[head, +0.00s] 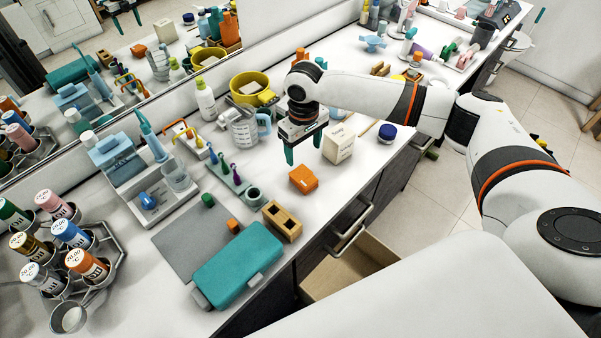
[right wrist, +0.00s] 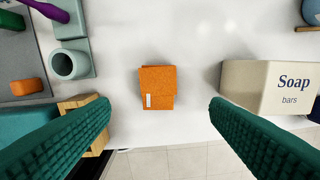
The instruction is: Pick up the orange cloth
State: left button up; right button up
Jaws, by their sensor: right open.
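The orange cloth (head: 303,179) is a small folded square lying flat on the white counter near its front edge. In the right wrist view the cloth (right wrist: 157,88) lies between and beyond the two fingertips, with a small white tag on it. My right gripper (head: 303,152) is open and points down above the counter, a little behind the cloth in the head view. Its green fingers (right wrist: 160,104) show wide apart in the right wrist view, with nothing between them touching the cloth. My left gripper is not in view.
A soap box (head: 339,144) stands right of the cloth. A wooden block with holes (head: 282,221) and a teal case (head: 237,264) lie to its left. A measuring jug (head: 243,130) stands behind.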

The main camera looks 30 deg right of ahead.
send_over(304, 176)
notch_tip(304, 176, down, 4)
jog(key=shift+w+f+p, duration=0.1)
jog(key=shift+p, duration=0.3)
jog(key=shift+f, duration=0.45)
jog(key=f+p, duration=0.1)
jog(key=f, duration=0.1)
jog(key=f+p, duration=0.1)
jog(key=f, duration=0.1)
jog(key=shift+s+f, duration=0.2)
jog(key=shift+f, duration=0.05)
jog(key=shift+a+f, duration=0.1)
jog(key=shift+f, duration=0.1)
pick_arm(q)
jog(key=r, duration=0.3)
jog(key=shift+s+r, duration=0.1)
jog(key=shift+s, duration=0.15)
pick_arm(e)
jog(key=shift+c, duration=0.9)
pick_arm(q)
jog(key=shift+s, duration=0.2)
pick_arm(e)
jog(key=c, duration=0.9)
